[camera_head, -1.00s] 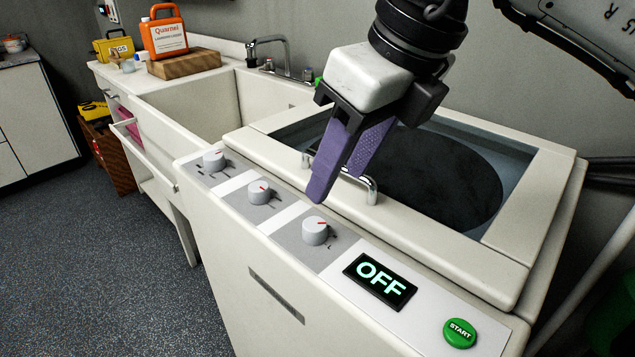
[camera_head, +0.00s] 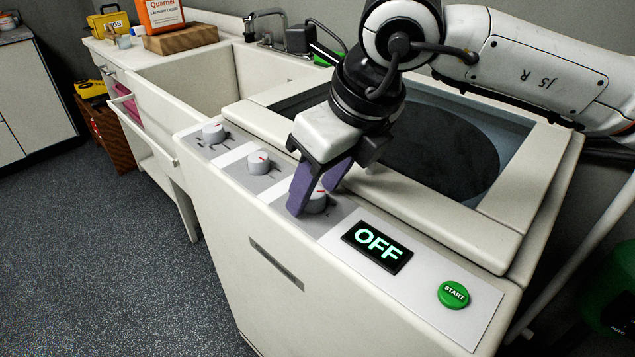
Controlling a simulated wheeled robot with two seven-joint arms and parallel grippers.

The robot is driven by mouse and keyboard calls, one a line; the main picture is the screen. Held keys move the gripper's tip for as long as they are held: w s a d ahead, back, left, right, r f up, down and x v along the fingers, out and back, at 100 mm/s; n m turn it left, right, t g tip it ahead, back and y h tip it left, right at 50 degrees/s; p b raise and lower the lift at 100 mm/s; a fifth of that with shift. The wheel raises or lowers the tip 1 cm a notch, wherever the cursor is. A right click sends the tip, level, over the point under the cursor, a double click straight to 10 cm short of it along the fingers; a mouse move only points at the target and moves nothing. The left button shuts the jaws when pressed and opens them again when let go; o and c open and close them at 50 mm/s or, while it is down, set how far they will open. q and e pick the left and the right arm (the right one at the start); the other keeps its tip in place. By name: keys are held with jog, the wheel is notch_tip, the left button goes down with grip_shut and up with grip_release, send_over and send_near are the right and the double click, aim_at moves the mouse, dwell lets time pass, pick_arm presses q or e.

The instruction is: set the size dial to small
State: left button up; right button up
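A washing machine panel has three round grey dials with red marks: a left dial (camera_head: 214,133), a middle dial (camera_head: 258,162) and a right dial (camera_head: 318,203). Their printed labels are too small to read, so I cannot tell which is the size dial by its text. My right gripper (camera_head: 314,198) points down over the right dial, its purple fingers apart on either side of it. The fingers partly hide this dial, and contact is not clear. My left gripper is not in view.
Right of the dials are a black display (camera_head: 377,247) reading OFF and a green START button (camera_head: 453,294). The machine's lid (camera_head: 440,230) with a dark window lies behind. A sink (camera_head: 205,85) with a faucet stands to the left. Floor is free at front left.

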jog(key=c, duration=1)
jog(key=shift+n, duration=0.3)
jog(key=shift+w+n+g+y+b, duration=0.1)
jog(key=shift+n+g+y+b, duration=0.3)
jog(key=shift+n, duration=0.6)
jog(key=shift+n+g, duration=0.3)
jog(key=shift+n, duration=0.5)
jog(key=n, duration=0.1)
jog(key=n+g+p, duration=0.1)
jog(key=n, duration=0.1)
jog(key=shift+w+d+r+n+y, duration=0.1)
jog(key=shift+w+n+y, duration=0.05)
jog(key=shift+n+y, duration=0.15)
jog(key=shift+n+g, duration=0.4)
jog(key=shift+n, duration=0.1)
